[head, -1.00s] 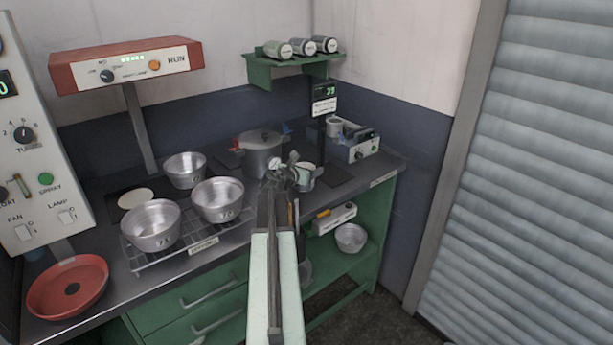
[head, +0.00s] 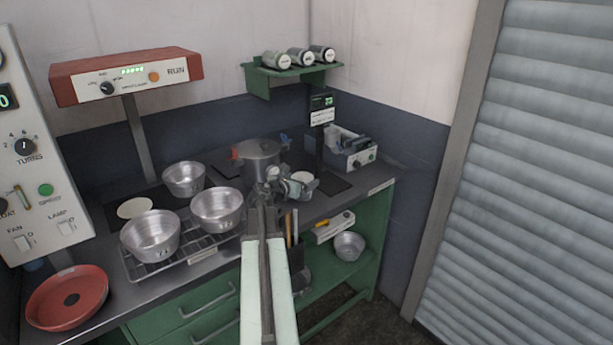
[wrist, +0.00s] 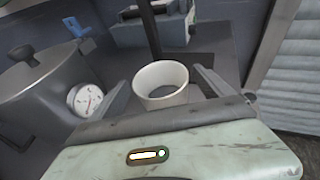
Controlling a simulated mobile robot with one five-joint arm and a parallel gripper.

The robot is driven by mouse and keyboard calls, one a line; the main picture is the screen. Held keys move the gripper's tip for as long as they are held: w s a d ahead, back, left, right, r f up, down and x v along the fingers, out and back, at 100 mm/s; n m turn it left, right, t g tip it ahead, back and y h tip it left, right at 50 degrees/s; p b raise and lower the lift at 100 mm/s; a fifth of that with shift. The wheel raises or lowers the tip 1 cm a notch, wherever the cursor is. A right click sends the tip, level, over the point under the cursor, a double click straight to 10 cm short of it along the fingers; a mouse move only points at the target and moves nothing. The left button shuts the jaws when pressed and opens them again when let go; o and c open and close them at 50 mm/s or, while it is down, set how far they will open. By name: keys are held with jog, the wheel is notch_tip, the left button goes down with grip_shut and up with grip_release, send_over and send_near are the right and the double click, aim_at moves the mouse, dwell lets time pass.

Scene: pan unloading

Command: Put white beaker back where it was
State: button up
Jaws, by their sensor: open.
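The white beaker (head: 302,179) stands on the dark counter, to the right of the lidded metal pot, in the head view. In the wrist view the beaker (wrist: 160,84) sits upright between my two fingers, its round mouth facing up. My gripper (wrist: 163,88) is open, with one finger on each side of the beaker. Gaps show beside it, so the fingers do not appear to press on it. In the head view my gripper (head: 297,187) partly covers the beaker. The beaker's base is partly hidden by my gripper in the wrist view.
The lidded pot (head: 260,160) with a dial stands close left of my gripper. Several metal pans (head: 217,208) stand to the left. Bare counter (head: 345,188) lies to the right.

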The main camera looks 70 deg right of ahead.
jog(key=p+v, duration=0.1)
jog(key=v, duration=0.6)
jog(key=shift+w+a+r+p, duration=0.1)
jog(key=shift+p, duration=0.2)
